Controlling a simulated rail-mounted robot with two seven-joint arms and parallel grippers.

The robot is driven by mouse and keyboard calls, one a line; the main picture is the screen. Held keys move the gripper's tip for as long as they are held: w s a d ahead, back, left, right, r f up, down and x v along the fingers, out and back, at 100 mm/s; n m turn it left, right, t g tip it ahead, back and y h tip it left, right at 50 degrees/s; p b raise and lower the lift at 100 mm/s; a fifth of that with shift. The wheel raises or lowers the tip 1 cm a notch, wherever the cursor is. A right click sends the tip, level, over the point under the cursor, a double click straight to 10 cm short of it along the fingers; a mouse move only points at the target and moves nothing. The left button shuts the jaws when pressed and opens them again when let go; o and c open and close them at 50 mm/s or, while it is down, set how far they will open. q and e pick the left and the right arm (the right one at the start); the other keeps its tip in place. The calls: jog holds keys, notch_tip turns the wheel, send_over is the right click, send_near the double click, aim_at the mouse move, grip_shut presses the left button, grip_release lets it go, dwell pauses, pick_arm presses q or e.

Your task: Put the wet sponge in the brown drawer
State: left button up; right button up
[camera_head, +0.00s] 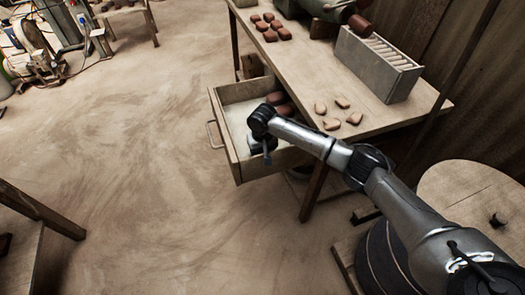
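A wooden drawer (222,137) stands pulled out from under the workbench at the centre, with a metal handle on its left front. Several reddish-brown pieces (279,99) lie inside at its back. My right arm reaches in from the lower right. Its gripper (264,156) points down over or into the drawer's near part, and the wrist hides the fingers. I cannot tell whether it holds anything. I cannot make out a wet sponge; it may be hidden by the gripper. My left gripper is not in view.
The workbench (310,75) carries several reddish-brown pieces (270,24) at the back, several paler ones (331,124) nearer, and a grey slotted box (372,66). A round-topped stand (470,190) is at right. The floor (130,150) left of the drawer is clear.

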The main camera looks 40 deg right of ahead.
jog(key=o, duration=0.3)
jog(key=shift+r, duration=0.1)
notch_tip(320, 180, up, 10)
jog(key=p, duration=0.5)
notch_tip(320, 180, up, 2)
jog(key=shift+r+p, duration=0.1)
jog(key=shift+p, duration=0.45)
